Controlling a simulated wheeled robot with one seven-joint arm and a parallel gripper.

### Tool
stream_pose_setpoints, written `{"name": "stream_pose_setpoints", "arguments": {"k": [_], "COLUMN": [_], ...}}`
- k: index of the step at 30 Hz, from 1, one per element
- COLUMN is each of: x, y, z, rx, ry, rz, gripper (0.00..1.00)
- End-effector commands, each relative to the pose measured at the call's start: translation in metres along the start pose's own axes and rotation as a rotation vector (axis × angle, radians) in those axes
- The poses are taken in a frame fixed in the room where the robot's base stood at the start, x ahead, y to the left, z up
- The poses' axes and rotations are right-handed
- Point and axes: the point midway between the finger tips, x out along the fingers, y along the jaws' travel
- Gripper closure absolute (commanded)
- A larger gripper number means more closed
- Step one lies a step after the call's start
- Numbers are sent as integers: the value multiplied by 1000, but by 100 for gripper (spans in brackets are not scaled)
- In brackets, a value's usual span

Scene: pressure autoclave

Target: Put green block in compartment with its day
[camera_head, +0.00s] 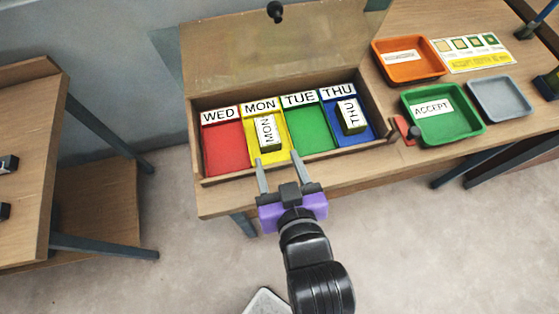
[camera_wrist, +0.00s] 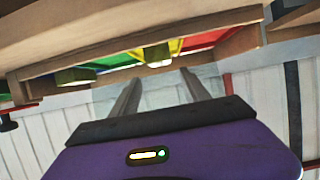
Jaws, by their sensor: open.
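A wooden box (camera_head: 205,179) on the table has its lid open and coloured compartments: red labelled WED (camera_head: 224,150), yellow labelled MON (camera_head: 251,119), green labelled TUE (camera_head: 308,125) and blue labelled THU (camera_head: 331,108). A block marked MON (camera_head: 266,130), with olive-green sides, sits in the yellow compartment. A similar block marked THU (camera_head: 351,116) sits in the blue one. The green and red compartments look empty. My gripper (camera_head: 277,159) is open and empty at the box's front wall, just before the MON block. In the wrist view, that block (camera_wrist: 157,56) shows beyond the fingers.
Right of the box are an orange tray (camera_head: 380,69), a green ACCEPT tray (camera_head: 430,137), a grey tray (camera_head: 500,99) and a label sheet (camera_head: 477,52). A small red-and-black object (camera_head: 410,130) stands beside the box. Another wooden table (camera_head: 35,130) is at left.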

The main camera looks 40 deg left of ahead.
Motion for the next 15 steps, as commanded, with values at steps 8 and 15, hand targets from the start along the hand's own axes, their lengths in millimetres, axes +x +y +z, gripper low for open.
{"name": "stream_pose_setpoints", "arguments": {"k": [8, 15], "x": [-6, -24], "y": [0, 25], "z": [0, 21], "rx": [0, 31], "ry": [1, 1], "rz": [-1, 61], "gripper": [46, 46]}}
